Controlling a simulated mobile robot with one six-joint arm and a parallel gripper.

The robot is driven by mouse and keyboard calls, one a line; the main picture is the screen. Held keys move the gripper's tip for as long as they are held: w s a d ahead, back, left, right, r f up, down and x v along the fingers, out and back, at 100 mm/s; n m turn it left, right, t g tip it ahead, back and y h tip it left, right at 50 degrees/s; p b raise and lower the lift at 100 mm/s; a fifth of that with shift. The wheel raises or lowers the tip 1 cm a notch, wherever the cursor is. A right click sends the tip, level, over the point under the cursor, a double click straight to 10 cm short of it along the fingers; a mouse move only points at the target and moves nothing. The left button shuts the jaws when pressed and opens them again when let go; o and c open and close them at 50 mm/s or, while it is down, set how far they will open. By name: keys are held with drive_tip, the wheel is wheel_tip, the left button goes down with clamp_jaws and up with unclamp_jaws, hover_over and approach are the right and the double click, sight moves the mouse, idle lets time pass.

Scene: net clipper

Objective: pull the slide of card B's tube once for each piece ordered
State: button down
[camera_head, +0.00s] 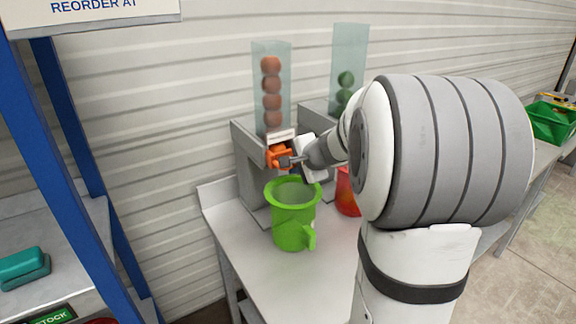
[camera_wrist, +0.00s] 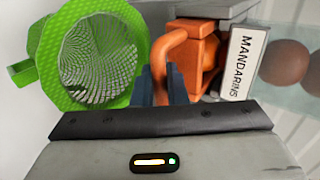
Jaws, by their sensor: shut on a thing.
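A clear tube (camera_head: 271,90) holding several orange-brown balls (camera_head: 271,83) stands on a grey dispenser at the back of the bench. The card below it (camera_wrist: 243,62) reads MANDARINS in the wrist view; no letter B shows. Its orange slide (camera_head: 280,155) also shows in the wrist view (camera_wrist: 205,55), with a loop handle. My gripper (camera_wrist: 160,88) is shut on that handle. A green mesh cup (camera_head: 294,216) with a side handle stands in front of and below the slide; its wide mouth shows in the wrist view (camera_wrist: 100,58). I see no pieces in it.
A second tube (camera_head: 347,68) with green balls stands to the right, partly behind my arm. A red container (camera_head: 347,192) is half hidden by my arm. A blue rack post (camera_head: 90,180) stands at left. The bench front (camera_head: 270,280) is clear.

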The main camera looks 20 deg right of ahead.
drive_tip(key=s+d+b, duration=0.1)
drive_tip(key=s+b, duration=0.1)
drive_tip(key=s, duration=0.6)
drive_tip(key=shift+d, duration=0.3)
idle(0.7)
drive_tip(key=w+a, duration=0.2)
drive_tip(key=w, duration=0.8)
idle(0.7)
idle(0.4)
drive_tip(key=s+d+b, duration=0.2)
drive_tip(key=s+b, duration=0.1)
drive_tip(key=s, duration=0.7)
idle(0.8)
idle(0.5)
